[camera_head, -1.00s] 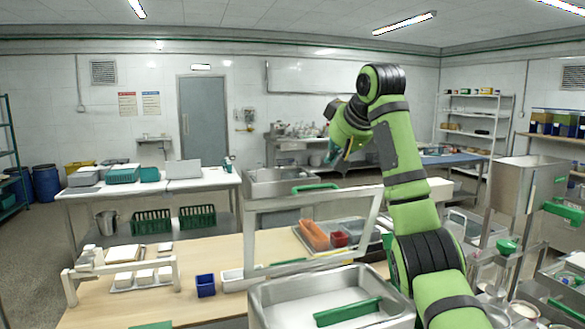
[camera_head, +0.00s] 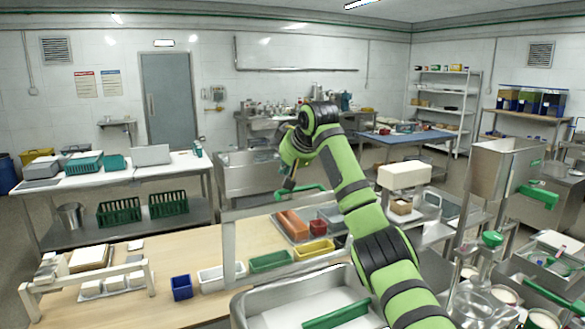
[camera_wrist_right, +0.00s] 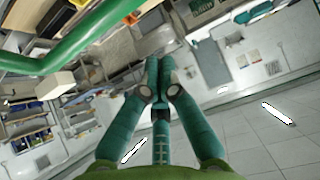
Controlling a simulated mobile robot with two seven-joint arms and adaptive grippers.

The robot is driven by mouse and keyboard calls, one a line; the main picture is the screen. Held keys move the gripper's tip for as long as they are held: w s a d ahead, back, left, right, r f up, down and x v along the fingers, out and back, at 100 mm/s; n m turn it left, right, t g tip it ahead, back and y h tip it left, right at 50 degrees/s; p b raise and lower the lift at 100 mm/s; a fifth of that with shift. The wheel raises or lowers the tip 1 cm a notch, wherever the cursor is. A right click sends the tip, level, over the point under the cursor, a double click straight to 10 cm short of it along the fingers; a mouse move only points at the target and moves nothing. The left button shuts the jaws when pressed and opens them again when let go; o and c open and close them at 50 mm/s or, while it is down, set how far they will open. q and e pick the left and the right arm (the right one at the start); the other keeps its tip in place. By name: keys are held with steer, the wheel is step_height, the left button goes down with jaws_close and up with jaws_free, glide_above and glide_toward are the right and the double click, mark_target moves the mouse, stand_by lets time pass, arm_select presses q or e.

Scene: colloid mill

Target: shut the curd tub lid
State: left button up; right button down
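The curd tub (camera_head: 243,305) is a steel basin at the bottom centre of the head view. Its lid (camera_head: 229,245) stands raised at the tub's far side, a pale frame with a see-through middle. A green handle (camera_head: 312,190) runs along the lid's top edge. My right gripper (camera_head: 287,187) points down by the handle's left end; I cannot tell from the head view whether they touch. In the wrist view its fingers (camera_wrist_right: 158,62) are together with nothing seen between them, and a green bar (camera_wrist_right: 85,38), apparently the handle, crosses the upper left, apart from them. My left gripper is out of view.
Behind the lid are a yellow bin (camera_head: 314,249), a green bin (camera_head: 270,261) and a tray of containers (camera_head: 290,224). A blue bin (camera_head: 181,288) and a white rack (camera_head: 90,285) stand left. A steel hopper (camera_head: 497,168) stands right.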

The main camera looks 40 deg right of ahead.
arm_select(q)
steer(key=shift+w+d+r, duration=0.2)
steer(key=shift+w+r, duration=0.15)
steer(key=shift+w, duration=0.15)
arm_select(e)
steer(key=s, duration=0.1)
steer(key=s+f, duration=0.1)
steer(key=s+a, duration=0.1)
steer(key=shift+s+a+f, duration=0.1)
steer(key=shift+s+f, duration=0.15)
steer(key=shift+s, duration=0.05)
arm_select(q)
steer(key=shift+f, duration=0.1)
